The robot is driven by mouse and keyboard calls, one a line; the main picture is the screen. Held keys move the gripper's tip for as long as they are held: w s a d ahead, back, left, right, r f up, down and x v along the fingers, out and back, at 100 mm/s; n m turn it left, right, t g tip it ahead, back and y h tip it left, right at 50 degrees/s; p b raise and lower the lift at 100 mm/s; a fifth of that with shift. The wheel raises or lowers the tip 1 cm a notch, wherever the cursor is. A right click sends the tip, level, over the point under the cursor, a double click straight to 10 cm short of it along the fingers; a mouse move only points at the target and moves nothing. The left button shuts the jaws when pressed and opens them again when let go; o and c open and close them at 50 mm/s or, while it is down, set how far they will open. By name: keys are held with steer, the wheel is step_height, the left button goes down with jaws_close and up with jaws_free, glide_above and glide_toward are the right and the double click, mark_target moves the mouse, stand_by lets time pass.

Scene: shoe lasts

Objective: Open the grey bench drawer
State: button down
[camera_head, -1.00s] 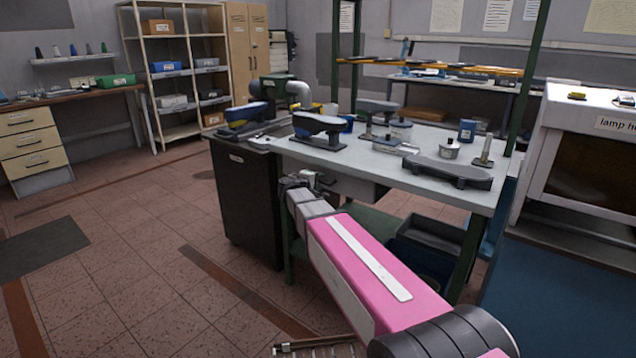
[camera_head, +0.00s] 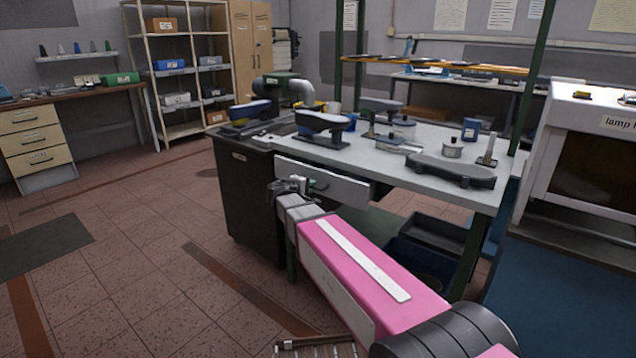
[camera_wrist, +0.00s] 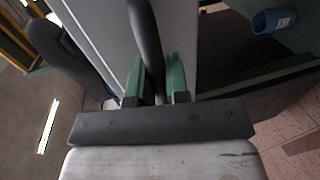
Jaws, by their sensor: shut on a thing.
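The grey bench drawer (camera_head: 345,189) is part-way out from under the light worktop, and a dark gap shows behind its front. My gripper (camera_head: 309,184) is at the left part of the drawer front. In the wrist view, the green fingers of my gripper (camera_wrist: 157,84) are shut on the dark bar handle (camera_wrist: 145,35), one finger on each side. The pale drawer front (camera_wrist: 182,42) lies just behind the handle. The inside of the drawer is mostly hidden by its front and the worktop.
The worktop (camera_head: 400,160) carries shoe lasts, tins and a long dark form (camera_head: 452,171). A dark cabinet (camera_head: 243,195) stands left of the drawer. A dark bin (camera_head: 437,235) sits below the bench.

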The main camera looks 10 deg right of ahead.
steer(key=f+v, duration=0.2)
steer(key=v, duration=1)
steer(key=s+f+v, duration=0.1)
steer(key=f+v, duration=0.2)
steer(key=v, duration=1)
steer(key=shift+a+f, duration=0.2)
steer(key=shift+a, duration=0.35)
steer(key=c, duration=1.1)
jaws_free()
steer(key=shift+s, duration=0.1)
steer(key=v, duration=1)
steer(key=shift+s+a+r, duration=0.1)
steer(key=shift+s+a, duration=0.15)
